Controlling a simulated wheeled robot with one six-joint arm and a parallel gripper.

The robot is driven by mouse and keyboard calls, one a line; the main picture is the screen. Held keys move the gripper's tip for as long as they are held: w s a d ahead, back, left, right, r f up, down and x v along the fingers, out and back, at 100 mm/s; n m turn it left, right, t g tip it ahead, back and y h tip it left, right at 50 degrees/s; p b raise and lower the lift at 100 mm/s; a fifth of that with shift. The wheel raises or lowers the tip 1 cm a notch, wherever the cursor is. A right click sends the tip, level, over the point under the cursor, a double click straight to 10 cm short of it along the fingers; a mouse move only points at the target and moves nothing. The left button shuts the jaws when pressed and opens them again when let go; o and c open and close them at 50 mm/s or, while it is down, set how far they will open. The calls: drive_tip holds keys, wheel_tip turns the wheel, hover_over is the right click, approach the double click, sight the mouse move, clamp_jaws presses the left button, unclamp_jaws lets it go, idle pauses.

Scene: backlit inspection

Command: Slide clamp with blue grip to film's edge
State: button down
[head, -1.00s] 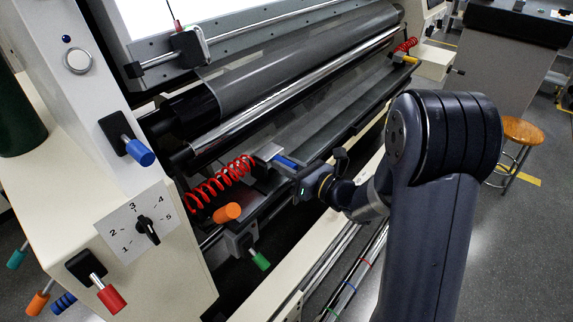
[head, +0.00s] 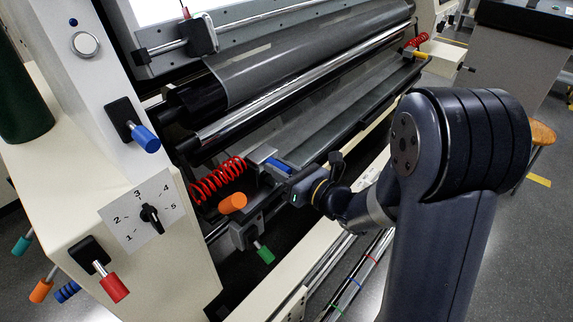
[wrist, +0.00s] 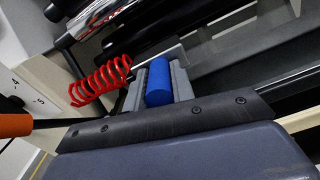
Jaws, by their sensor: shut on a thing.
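The clamp's blue grip (head: 278,165) is a short blue cylinder near the left end of the lower rail. In the wrist view the blue grip (wrist: 158,82) sits between two grey jaws. My gripper (head: 285,171) is shut on it. A pale metal plate (head: 262,154) of the clamp shows just left of the grip. The grey film (head: 300,62) runs over the dark roller behind, with its left edge near the roller's left end. The clamp's contact with the film is hidden.
A red coil spring (head: 218,180) lies left of the clamp; the wrist view shows it too (wrist: 100,82). An orange handle (head: 232,203) and a green-tipped lever (head: 263,254) stick out below. A shiny roller (head: 290,95) runs above the rail. A yellow-handled part (head: 416,53) is at the far end.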

drive_tip(key=c, duration=1.5)
unclamp_jaws()
drive_tip(key=v, duration=1)
drive_tip(key=shift+s+d+b, duration=0.25)
drive_tip(key=shift+d+b, duration=0.05)
drive_tip(key=shift+a, duration=0.1)
drive_tip(key=x, duration=1)
drive_tip(key=shift+w+a+p, duration=0.15)
drive_tip(key=shift+w+p, duration=0.05)
drive_tip(key=shift+p, duration=0.1)
drive_tip(key=shift+w+a, duration=0.1)
drive_tip(key=shift+w, duration=0.1)
